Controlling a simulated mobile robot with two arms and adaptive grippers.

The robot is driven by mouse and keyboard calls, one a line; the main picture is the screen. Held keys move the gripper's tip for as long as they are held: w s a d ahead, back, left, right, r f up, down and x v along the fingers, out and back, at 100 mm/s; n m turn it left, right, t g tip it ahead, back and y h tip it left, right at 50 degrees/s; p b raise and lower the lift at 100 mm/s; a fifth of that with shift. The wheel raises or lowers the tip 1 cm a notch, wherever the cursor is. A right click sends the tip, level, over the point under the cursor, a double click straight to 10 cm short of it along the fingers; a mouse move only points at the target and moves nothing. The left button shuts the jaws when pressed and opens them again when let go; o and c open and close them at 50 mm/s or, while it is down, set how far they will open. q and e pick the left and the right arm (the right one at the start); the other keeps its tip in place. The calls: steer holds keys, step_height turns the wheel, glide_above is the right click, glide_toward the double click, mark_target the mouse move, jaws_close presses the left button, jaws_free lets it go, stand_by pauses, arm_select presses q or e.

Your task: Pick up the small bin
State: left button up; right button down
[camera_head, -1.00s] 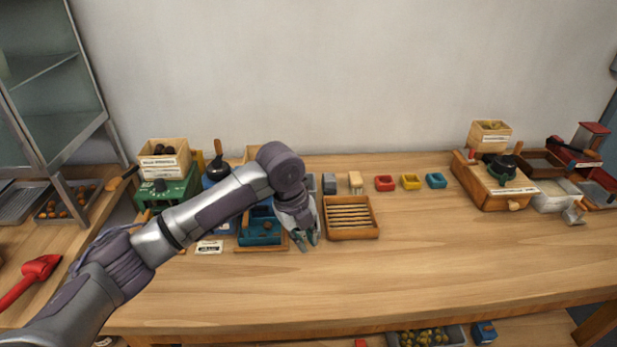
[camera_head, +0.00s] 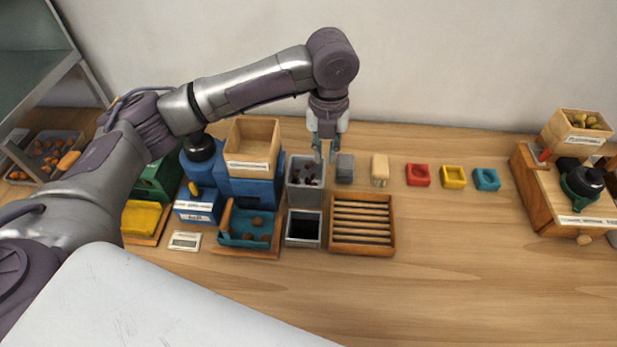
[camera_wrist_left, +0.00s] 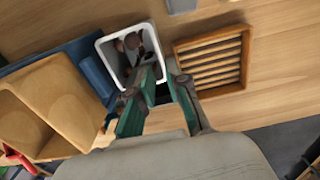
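A small grey bin (camera_head: 305,193) with dark round pieces in it stands upright beside the blue machine. It also shows in the left wrist view, with a pale rim (camera_wrist_left: 103,58) and brown pieces inside. A second small bin (camera_head: 303,242), dark and empty-looking inside with a light rim, stands just in front of it. My left gripper (camera_head: 325,152) points down near the grey bin's right rim, its fingers apart and nothing between them that I can make out. In the left wrist view its green-padded fingers (camera_wrist_left: 158,100) partly cover both bins. Contact with the rim cannot be told. My right gripper is not in view.
A slatted wooden tray (camera_head: 362,251) lies right of the bins. A blue tray with a wooden base (camera_head: 245,252) and a blue machine with a wooden hopper (camera_head: 252,145) are left. A grey block (camera_head: 345,168) and a brush (camera_head: 380,170) stand close right. The table's right front is clear.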

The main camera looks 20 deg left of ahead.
mark_target(306, 182)
arm_select(q)
step_height(306, 182, down, 4)
steer(key=shift+f, duration=0.1)
steer(key=shift+w+f+p, duration=0.1)
steer(key=shift+f+p, duration=0.25)
steer(key=shift+f, duration=0.1)
step_height(306, 182, down, 5)
steer(key=shift+a+r+p, duration=0.1)
steer(key=shift+a+p, duration=0.05)
steer(key=shift+p, duration=0.5)
jaws_close()
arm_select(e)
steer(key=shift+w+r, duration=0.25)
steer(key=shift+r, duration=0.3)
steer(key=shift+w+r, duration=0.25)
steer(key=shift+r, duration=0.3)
